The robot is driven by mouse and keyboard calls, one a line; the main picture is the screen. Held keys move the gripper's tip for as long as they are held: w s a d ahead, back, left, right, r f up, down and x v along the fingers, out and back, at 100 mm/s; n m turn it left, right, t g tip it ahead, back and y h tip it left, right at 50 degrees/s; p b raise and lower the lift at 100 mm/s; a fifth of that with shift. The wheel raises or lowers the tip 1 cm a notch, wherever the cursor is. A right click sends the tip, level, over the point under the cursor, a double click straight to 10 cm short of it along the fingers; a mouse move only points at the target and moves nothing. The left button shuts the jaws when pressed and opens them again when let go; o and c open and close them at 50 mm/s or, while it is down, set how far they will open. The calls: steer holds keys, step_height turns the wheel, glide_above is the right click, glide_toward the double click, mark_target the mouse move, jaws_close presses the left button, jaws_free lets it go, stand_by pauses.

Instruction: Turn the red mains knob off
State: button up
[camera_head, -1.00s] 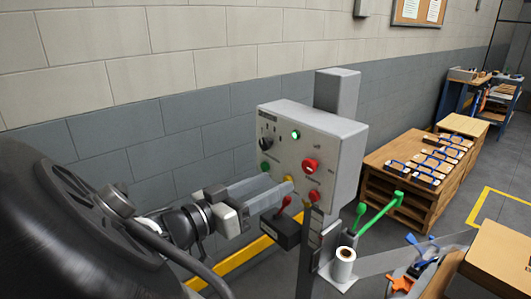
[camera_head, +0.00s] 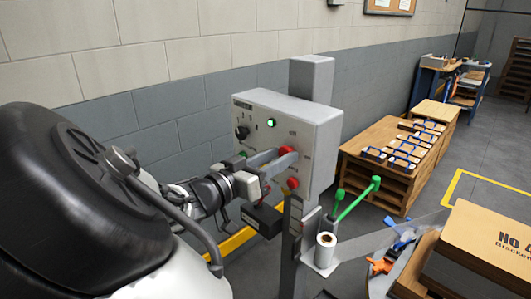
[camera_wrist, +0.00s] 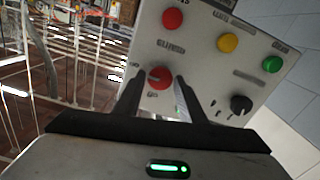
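My gripper (camera_head: 276,160) reaches across the box front to this knob. In the wrist view my gripper (camera_wrist: 160,82) has its fingers apart, one on each side of the knob, and they do not appear to press on it. A green lamp (camera_head: 271,122) on the box is lit. My fingers partly hide the knob and the middle of the panel in the head view.
A black knob (camera_wrist: 240,104), a red button (camera_wrist: 173,18), a yellow button (camera_wrist: 228,42) and a green button (camera_wrist: 272,64) share the panel. Green-handled levers (camera_head: 358,198) and a white roll (camera_head: 325,250) stand right of the box's post. A wooden bench (camera_head: 378,170) is behind.

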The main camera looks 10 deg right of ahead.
steer(key=c, duration=0.6)
steer(key=shift+c, duration=0.2)
steer(key=shift+n, duration=0.3)
steer(key=n+p, duration=0.1)
steer(key=n, duration=0.1)
steer(key=shift+r+n+p, duration=0.1)
steer(key=shift+n+p, duration=0.3)
steer(key=n+p, duration=0.2)
steer(key=n, duration=0.2)
steer(key=shift+n, duration=0.3)
steer(key=n+p, duration=0.3)
steer(key=n, duration=0.2)
steer(key=shift+n+p, duration=1.4)
steer(key=shift+n, duration=1.1)
